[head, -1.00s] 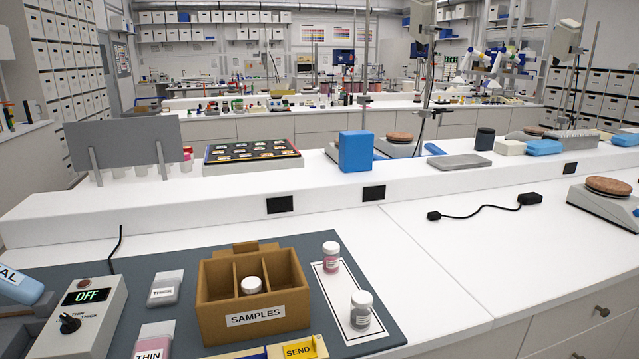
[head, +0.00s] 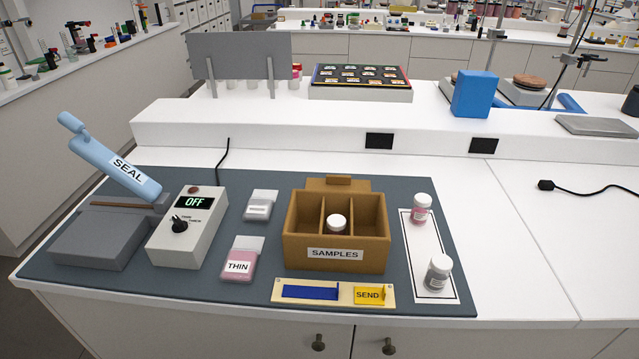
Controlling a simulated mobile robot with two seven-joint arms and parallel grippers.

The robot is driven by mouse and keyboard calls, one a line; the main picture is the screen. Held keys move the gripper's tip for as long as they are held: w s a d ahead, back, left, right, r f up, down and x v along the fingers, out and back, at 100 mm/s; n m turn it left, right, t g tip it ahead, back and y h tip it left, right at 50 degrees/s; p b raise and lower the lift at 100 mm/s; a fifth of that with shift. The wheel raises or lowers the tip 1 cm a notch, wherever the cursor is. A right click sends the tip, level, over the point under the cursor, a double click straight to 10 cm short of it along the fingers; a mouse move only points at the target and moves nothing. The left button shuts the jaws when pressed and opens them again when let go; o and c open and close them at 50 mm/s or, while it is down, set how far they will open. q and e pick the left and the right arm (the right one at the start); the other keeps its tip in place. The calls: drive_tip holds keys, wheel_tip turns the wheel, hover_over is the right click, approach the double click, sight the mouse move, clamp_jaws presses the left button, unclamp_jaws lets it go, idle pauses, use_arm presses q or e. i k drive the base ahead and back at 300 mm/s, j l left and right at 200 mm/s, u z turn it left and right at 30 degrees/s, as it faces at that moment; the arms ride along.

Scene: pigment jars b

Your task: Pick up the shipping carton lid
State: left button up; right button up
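The shipping carton (head: 290,253) is a brown open box labelled SAMPLES, standing on the dark grey mat (head: 90,193). It has three compartments. A jar with a white cap (head: 337,222) sits in the middle one; the left and right ones look empty. A brown piece with a small darker tab (head: 338,183) shows just behind the carton's back wall and looks like the lid. Its lower part is hidden by the carton, so I cannot tell whether it lies flat or is attached. Neither of my grippers is in view.
Two jars (head: 421,208) (head: 438,272) stand on a white card right of the carton. A SEND tray (head: 333,293) lies in front. THIN (head: 240,259) and another packet (head: 260,205), a control box (head: 188,228) reading OFF and a SEAL-handled device (head: 113,170) are left. A raised shelf (head: 300,125) runs behind.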

sight(330, 182)
drive_tip(key=k+l+z, duration=0.15)
drive_tip(key=z, duration=0.3)
drive_tip(key=k+l+z, duration=0.1)
drive_tip(key=l+z, duration=0.2)
drive_tip(key=z, duration=0.15)
drive_tip(key=k+l+z, duration=0.1)
drive_tip(key=l+z, duration=0.2)
drive_tip(key=z, duration=0.15)
